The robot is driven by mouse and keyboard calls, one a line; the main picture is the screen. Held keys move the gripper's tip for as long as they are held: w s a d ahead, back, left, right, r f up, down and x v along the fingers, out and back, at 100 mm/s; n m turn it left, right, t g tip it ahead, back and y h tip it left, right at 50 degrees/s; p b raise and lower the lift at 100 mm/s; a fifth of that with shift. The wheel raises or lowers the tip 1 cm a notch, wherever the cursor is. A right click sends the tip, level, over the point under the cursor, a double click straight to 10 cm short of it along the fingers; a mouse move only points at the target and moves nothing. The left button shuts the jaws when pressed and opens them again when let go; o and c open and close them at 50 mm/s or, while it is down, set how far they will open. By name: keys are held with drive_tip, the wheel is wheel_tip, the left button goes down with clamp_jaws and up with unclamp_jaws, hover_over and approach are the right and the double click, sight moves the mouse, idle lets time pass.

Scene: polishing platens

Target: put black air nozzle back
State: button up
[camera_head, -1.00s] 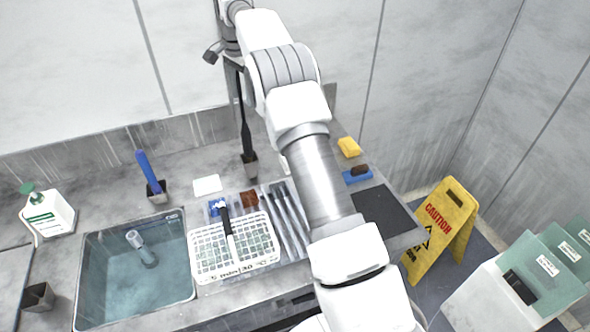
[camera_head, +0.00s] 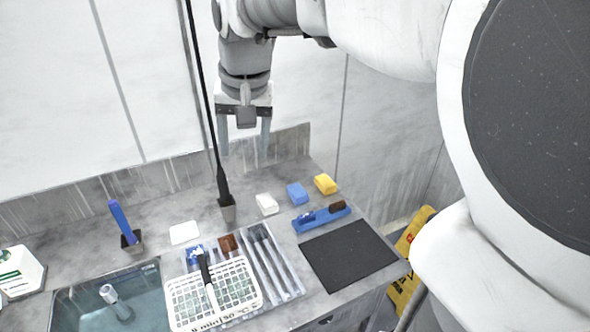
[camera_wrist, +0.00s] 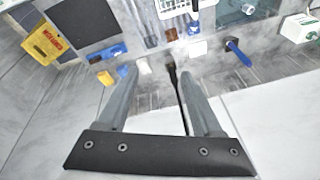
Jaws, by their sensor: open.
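The black air nozzle (camera_head: 222,183) stands upright in a small dark holder (camera_head: 228,212) at the back of the counter, with its black hose running up past the top of the picture. In the wrist view the nozzle (camera_wrist: 172,74) shows beyond the fingertips, nearer the right finger. My gripper (camera_head: 244,152) is open and empty, fingers pointing down, above and to the right of the nozzle. In the wrist view its two fingers (camera_wrist: 156,72) are spread with nothing held between them. The nozzle's lower tip is hidden inside the holder.
A water-filled sink (camera_head: 85,312), a blue-handled brush (camera_head: 120,218) in a holder, and a white basket (camera_head: 180,312) lie left and front. White (camera_head: 267,204), blue (camera_head: 298,193) and yellow (camera_head: 325,184) blocks and a black mat (camera_head: 350,262) are right. The wall is close behind.

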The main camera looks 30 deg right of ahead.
drive_tip(key=s+f+n+t, duration=0.1)
drive_tip(key=s+f+n, duration=0.1)
drive_tip(key=s, duration=0.6)
drive_tip(key=s+f+n+t, duration=0.1)
drive_tip(key=s+f+n, duration=0.1)
drive_tip(key=s, duration=0.6)
drive_tip(key=shift+a+f+n, duration=0.3)
drive_tip(key=shift+f, duration=0.2)
drive_tip(key=shift+s, duration=0.2)
